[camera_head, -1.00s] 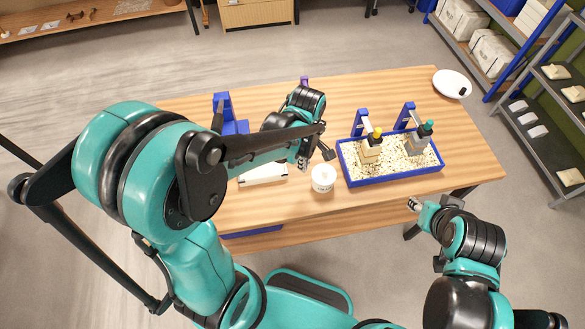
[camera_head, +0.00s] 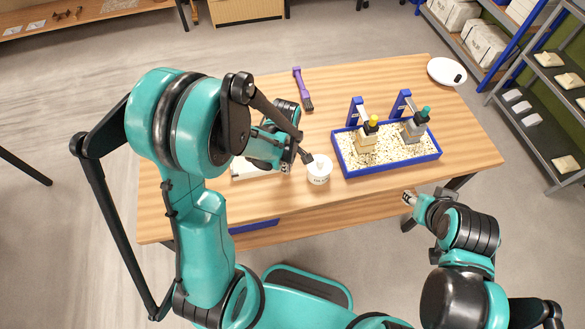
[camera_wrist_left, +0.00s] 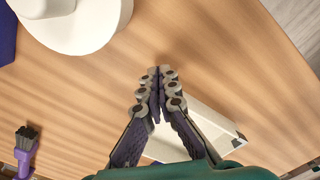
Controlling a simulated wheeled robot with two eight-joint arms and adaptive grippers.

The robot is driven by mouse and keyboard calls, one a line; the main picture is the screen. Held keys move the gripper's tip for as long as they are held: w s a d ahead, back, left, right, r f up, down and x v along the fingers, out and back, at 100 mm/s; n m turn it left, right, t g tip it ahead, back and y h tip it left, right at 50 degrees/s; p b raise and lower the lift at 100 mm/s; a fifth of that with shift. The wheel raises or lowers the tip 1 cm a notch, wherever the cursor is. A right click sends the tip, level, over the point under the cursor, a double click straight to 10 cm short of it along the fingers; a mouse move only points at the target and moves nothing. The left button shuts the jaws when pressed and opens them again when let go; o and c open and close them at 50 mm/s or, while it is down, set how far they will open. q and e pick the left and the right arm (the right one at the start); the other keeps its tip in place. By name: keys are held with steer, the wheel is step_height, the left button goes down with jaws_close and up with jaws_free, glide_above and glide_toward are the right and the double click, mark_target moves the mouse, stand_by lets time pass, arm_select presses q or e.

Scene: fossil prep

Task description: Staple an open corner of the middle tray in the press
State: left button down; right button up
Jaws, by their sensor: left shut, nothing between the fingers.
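A white tray (camera_head: 250,174) lies on the table at the left, largely covered by my left arm in the head view. In the left wrist view, the white tray (camera_wrist_left: 212,125) lies behind and right of my left fingers, with a dark mark at its right corner. My left gripper (camera_head: 288,167) is shut and empty above the table, between the tray and a white tub; its fingertips (camera_wrist_left: 160,72) meet in the wrist view. The blue press is hidden behind my left arm. My right gripper (camera_head: 408,198) hangs off the table's front edge; its fingers are too small to read.
A white tub (camera_head: 318,174) stands just right of my left gripper. Shelves stand at the right.

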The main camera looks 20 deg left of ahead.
arm_select(q)
steer(key=shift+a, duration=0.1)
steer(key=shift+w+a+b, duration=0.25)
steer(key=shift+a+b, duration=0.1)
steer(key=shift+a, duration=0.55)
